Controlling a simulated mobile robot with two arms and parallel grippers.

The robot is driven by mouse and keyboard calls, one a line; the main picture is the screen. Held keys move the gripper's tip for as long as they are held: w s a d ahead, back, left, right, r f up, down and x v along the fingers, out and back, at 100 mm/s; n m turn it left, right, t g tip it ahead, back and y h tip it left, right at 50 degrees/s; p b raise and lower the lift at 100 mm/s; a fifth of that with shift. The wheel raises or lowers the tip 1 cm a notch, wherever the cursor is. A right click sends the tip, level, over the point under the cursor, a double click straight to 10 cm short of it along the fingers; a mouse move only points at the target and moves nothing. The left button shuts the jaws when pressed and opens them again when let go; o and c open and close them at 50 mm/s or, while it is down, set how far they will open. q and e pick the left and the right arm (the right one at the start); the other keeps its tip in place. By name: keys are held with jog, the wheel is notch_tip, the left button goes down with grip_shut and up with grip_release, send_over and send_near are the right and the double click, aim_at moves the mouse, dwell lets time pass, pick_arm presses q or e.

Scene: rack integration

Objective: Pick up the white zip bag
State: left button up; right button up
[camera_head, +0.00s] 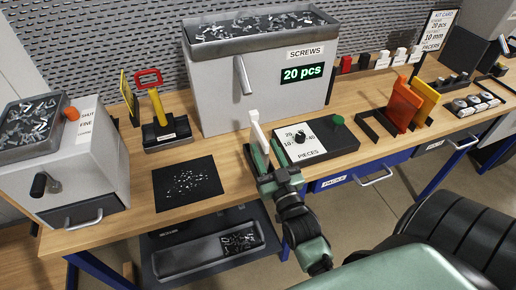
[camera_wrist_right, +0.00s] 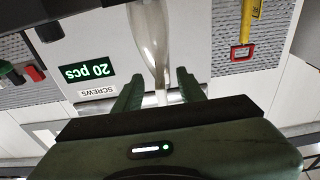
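The white zip bag (camera_head: 256,129) shows in the head view as a narrow, pale upright shape in front of the screw dispenser. My right gripper (camera_head: 267,160) is at its lower end, with one finger on each side. In the right wrist view, which is upside down, the two green fingers (camera_wrist_right: 160,88) stand apart. A pale, tapering shape (camera_wrist_right: 150,38) runs between and beyond them; I cannot tell whether it is the bag or the dispenser's spout. No firm contact of the fingers with the bag shows. My left gripper is not in view.
The screw dispenser (camera_head: 222,93) stands behind the bag. A piece-count selector (camera_head: 327,143) is close on the right, and a black mat (camera_head: 170,194) with small parts lies to the left. Orange and yellow pieces (camera_head: 401,104) stand farther right.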

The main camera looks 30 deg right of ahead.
aim_at(259, 135)
jog(key=x, duration=0.1)
jog(key=p+x, duration=0.1)
jog(key=x, duration=0.1)
jog(key=p+x, duration=0.1)
jog(key=x, duration=0.1)
jog(key=shift+s+r, duration=0.1)
jog(key=shift+r, duration=0.2)
jog(key=shift+w+d, duration=0.1)
jog(key=shift+w, duration=0.2)
jog(key=shift+w+f, duration=0.1)
grip_shut()
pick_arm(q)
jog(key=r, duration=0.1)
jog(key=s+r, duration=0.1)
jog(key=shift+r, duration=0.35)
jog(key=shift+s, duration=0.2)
